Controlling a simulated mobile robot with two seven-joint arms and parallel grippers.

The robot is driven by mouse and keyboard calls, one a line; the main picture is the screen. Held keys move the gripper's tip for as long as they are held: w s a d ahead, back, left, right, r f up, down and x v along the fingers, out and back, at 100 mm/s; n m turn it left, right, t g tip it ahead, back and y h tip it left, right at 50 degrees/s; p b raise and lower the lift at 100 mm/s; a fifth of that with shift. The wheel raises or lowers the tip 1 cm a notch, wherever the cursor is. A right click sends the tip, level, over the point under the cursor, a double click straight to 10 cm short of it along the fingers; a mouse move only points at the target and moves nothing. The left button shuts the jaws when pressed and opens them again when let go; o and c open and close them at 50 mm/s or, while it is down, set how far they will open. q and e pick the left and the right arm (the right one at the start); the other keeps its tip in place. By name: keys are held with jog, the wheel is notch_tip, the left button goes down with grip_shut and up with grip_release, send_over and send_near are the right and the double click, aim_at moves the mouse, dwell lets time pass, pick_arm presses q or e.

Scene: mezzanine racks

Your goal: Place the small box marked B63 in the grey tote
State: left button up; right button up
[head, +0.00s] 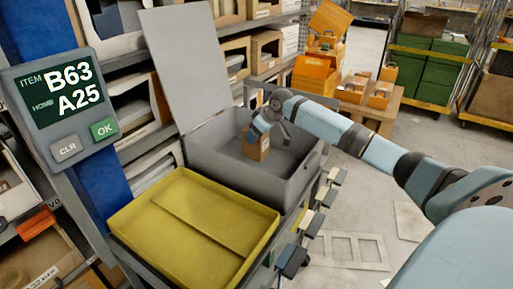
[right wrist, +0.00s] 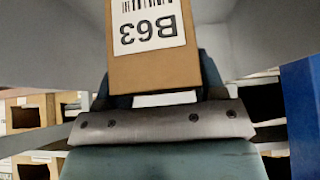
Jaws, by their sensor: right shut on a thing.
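The small brown box (head: 257,149) is within the outline of the open grey tote (head: 225,168) in the head view. I cannot tell whether it touches the tote's floor. My right gripper (head: 268,128) reaches in from the right and is shut on the box's upper part. In the right wrist view the box (right wrist: 150,72) fills the top middle, and its white label reads B63 upside down, with a barcode. Grey tote walls show around it there. The tote's lid (head: 180,60) stands up at its left. My left gripper is out of view.
A yellow tray (head: 190,228) with a divider sits in front of the tote. A display (head: 70,95) at left reads ITEM B63, HOME A25. Racks with cartons (head: 265,45) stand behind. An orange box stack (head: 322,70) is beyond the tote. Floor at right is mostly open.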

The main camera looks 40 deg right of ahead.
aim_at(256, 146)
notch_tip(256, 146, down, 5)
jog(key=shift+f+b, duration=0.2)
jog(key=shift+b, duration=0.25)
jog(key=o, duration=1)
jog(key=p+v, duration=0.2)
jog(key=v, duration=1)
jog(key=shift+r, duration=0.1)
